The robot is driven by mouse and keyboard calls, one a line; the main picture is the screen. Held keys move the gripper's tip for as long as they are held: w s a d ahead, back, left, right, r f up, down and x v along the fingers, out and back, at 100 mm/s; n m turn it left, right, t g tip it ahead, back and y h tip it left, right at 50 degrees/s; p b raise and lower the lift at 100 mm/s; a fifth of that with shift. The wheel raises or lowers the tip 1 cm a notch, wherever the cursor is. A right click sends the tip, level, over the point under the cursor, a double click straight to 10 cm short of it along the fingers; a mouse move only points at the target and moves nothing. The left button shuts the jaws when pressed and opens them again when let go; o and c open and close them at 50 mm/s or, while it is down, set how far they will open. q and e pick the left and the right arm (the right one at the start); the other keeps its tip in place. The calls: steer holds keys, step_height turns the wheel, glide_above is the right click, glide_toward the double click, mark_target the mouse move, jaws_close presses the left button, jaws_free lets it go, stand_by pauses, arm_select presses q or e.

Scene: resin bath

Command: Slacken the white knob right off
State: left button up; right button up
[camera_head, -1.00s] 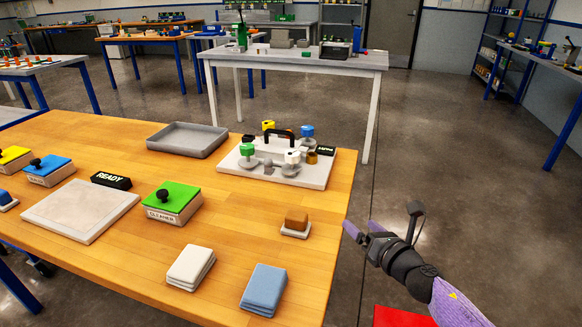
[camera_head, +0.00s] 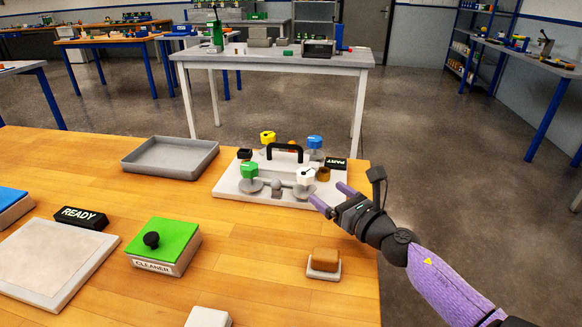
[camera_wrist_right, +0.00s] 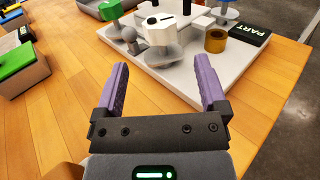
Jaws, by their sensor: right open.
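The white knob (camera_head: 305,176) sits at the front right of a pale fixture plate (camera_head: 232,187) on the wooden table. In the right wrist view the white knob (camera_wrist_right: 160,29) has a dark mark on its top and stands over a grey round base, ahead of my fingers. My right gripper (camera_head: 332,198) is open and empty, just right of and in front of the knob, apart from it. In the wrist view its purple fingers (camera_wrist_right: 164,82) are spread wide, with bare table and the plate's edge between them. My left gripper is not in view.
A brass-coloured cylinder (camera_head: 323,174) and PART block (camera_head: 335,164) sit close right of the white knob. A brown block (camera_head: 326,260) lies in front.

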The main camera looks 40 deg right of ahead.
mark_target(311, 180)
steer(key=w, duration=0.2)
steer(key=w+b, duration=0.1)
steer(key=w, duration=0.4)
steer(key=shift+w+d, duration=0.25)
steer(key=shift+d, duration=0.1)
steer(key=shift+w+b, duration=0.3)
steer(key=shift+w, duration=0.3)
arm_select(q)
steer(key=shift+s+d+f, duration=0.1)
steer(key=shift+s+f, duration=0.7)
arm_select(e)
steer(key=shift+r, duration=0.1)
